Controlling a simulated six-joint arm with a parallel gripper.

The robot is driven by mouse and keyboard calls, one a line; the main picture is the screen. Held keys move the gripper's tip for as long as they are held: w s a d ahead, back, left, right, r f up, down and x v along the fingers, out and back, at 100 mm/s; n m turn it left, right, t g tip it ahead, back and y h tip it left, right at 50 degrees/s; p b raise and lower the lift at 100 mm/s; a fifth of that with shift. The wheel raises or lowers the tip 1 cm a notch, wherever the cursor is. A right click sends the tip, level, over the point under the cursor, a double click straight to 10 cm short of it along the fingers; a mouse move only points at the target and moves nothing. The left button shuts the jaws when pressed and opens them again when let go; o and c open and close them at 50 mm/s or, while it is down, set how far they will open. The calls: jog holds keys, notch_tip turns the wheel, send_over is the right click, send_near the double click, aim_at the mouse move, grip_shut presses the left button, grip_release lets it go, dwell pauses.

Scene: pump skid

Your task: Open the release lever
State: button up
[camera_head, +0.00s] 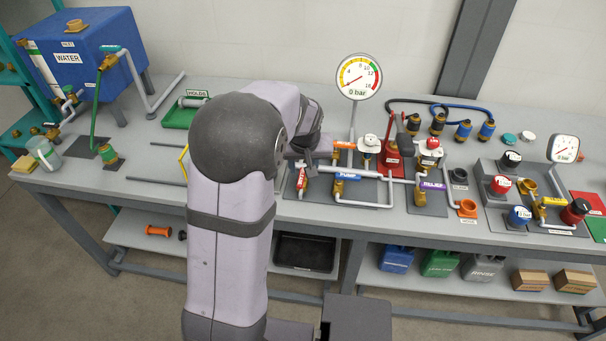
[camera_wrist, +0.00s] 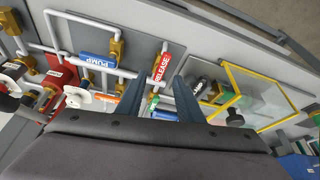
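The release lever is a red handle with white RELEASE lettering (camera_wrist: 162,66). In the wrist view it lies tilted beside a brass valve fitting on white pipework. In the head view its red handle (camera_head: 302,177) shows just right of my arm, near the blue PUMP label (camera_head: 348,177). My gripper (camera_wrist: 158,84) is open, its two dark fingers spread on either side of the lever's line in the wrist view. I see no clear contact, and the depth between fingertips and lever is hard to judge. In the head view my arm hides the fingers.
A pressure gauge (camera_head: 358,77) reading 0 bar stands behind the pump pipes. A red block (camera_head: 392,160) and an orange handle (camera_head: 344,146) are close by on the right. A yellow-edged frame (camera_wrist: 232,90) stands on the other side.

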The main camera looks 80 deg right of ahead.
aim_at(303, 178)
jog(key=shift+p+x, duration=0.95)
jog(key=shift+x, duration=2.4)
